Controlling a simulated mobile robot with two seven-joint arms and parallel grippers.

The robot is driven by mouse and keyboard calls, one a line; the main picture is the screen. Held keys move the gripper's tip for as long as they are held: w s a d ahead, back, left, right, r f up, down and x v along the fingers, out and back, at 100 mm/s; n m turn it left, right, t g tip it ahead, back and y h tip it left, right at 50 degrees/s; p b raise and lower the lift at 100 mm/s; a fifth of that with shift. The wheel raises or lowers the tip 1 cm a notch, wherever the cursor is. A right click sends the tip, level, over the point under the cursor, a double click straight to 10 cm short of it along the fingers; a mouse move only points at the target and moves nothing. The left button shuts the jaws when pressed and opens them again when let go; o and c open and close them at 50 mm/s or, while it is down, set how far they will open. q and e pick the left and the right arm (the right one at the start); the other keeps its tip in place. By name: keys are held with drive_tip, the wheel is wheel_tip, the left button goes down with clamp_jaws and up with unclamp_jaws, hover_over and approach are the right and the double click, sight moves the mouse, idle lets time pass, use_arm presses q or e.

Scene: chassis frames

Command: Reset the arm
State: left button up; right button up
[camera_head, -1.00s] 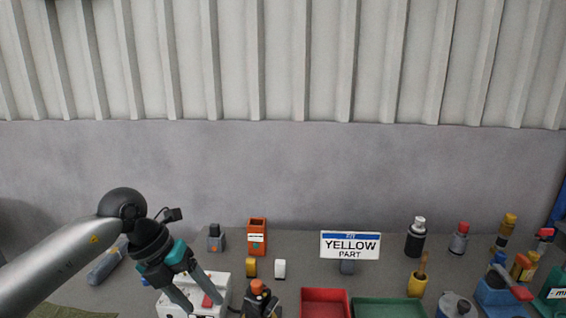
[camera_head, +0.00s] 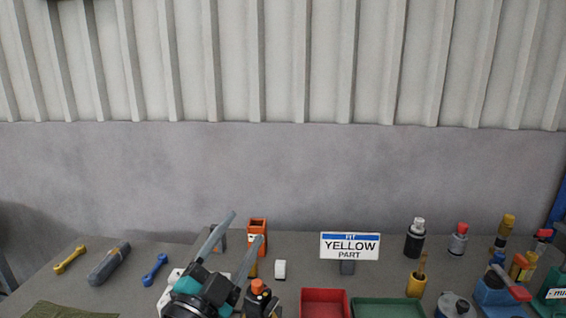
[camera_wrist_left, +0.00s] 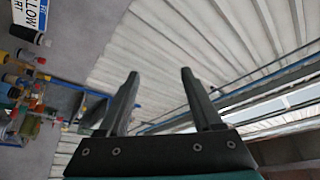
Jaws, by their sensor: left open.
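My left gripper (camera_head: 242,240) is open and empty in the head view, low and left of centre, with its fingers pointing up and away over the workbench. It covers most of a white box (camera_head: 172,289) and part of the things behind it. In the left wrist view the two dark fingers (camera_wrist_left: 160,74) stand apart with nothing between them, against the ribbed wall and the ceiling area. My right gripper is not in view.
A sign reading "FIT YELLOW PART" (camera_head: 349,246) stands on the bench (camera_head: 210,250). A red tray (camera_head: 325,293) and a green tray (camera_head: 388,301) lie in front. An orange holder (camera_head: 257,229) is close to the fingers.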

use_arm(q)
drive_tip(key=s+a+f+n+g+y, duration=0.4)
drive_tip(key=a+f+n+y, duration=0.1)
drive_tip(key=f, duration=0.4)
drive_tip(key=s+a+f+n+g+y, duration=0.4)
drive_tip(key=a+f+n, duration=0.15)
drive_tip(key=f, duration=0.35)
drive_tip(key=s+d+f+n+g+h, duration=0.1)
drive_tip(key=s+f+g, duration=0.35)
drive_tip(key=s, duration=0.45)
drive_tip(key=s+d+f+n+g, duration=0.1)
drive_tip(key=s+f+g, duration=0.4)
drive_tip(key=s, duration=0.4)
wheel_tip(320, 180, down, 26)
drive_tip(key=s+b, duration=0.2)
drive_tip(key=b, duration=0.1)
drive_tip(key=s+a+f+g+b, duration=0.1)
drive_tip(key=s+a+f+b, duration=0.2)
drive_tip(key=s+f, duration=1.2)
drive_tip(key=shift+s+f+m, duration=0.2)
drive_tip(key=shift+f+m, duration=0.25)
drive_tip(key=shift+f, duration=0.2)
